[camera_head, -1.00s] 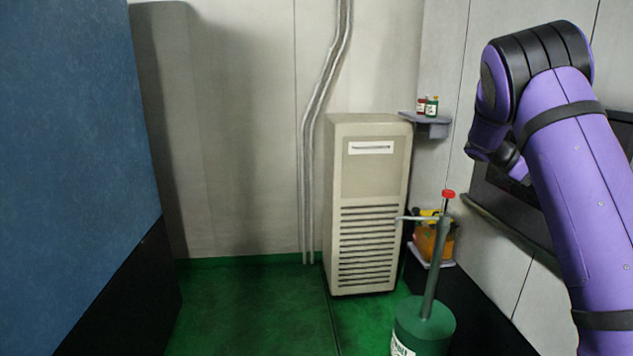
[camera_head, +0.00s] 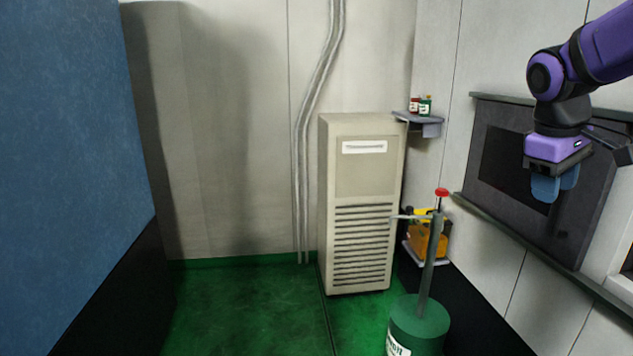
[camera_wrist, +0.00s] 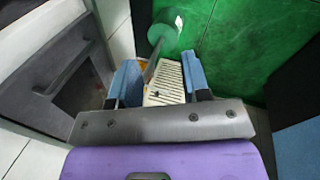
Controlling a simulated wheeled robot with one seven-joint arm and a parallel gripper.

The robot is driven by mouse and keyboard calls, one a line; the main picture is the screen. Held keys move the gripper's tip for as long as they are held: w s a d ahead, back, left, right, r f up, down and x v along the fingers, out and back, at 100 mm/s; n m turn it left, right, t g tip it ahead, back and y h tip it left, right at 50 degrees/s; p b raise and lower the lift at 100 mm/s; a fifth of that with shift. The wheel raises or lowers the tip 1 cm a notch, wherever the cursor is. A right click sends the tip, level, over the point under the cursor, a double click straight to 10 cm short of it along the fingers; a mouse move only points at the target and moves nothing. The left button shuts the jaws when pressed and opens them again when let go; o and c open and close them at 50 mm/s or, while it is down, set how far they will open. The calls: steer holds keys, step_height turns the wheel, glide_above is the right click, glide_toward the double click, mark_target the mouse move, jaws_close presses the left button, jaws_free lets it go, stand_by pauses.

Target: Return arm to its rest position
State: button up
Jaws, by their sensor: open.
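My gripper (camera_head: 556,187) hangs from my purple and black arm at the right of the head view, with its blue fingers pointing down. It is in front of the dark wall panel (camera_head: 490,165). In the wrist view my gripper (camera_wrist: 160,85) shows two blue fingers spread apart with nothing between them. The green floor and the beige cabinet show beyond the fingers.
A beige vented cabinet (camera_head: 362,170) stands at the back wall. A green pump canister (camera_head: 420,325) with a red knob stands right of centre. A corner shelf (camera_head: 425,122) holds small bottles. A blue partition (camera_head: 70,130) fills the left. Green floor (camera_head: 245,310) is open between.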

steer(key=s+a+f+m+t+y, duration=0.1)
steer(key=s+a+m+t+y, duration=0.2)
steer(key=s+a, duration=0.8)
steer(key=s+t, duration=0.1)
steer(key=s, duration=0.3)
steer(key=shift+a+f+m+t, duration=0.3)
steer(key=shift+a+f+m, duration=0.1)
steer(key=shift+d, duration=0.1)
stand_by(0.5)
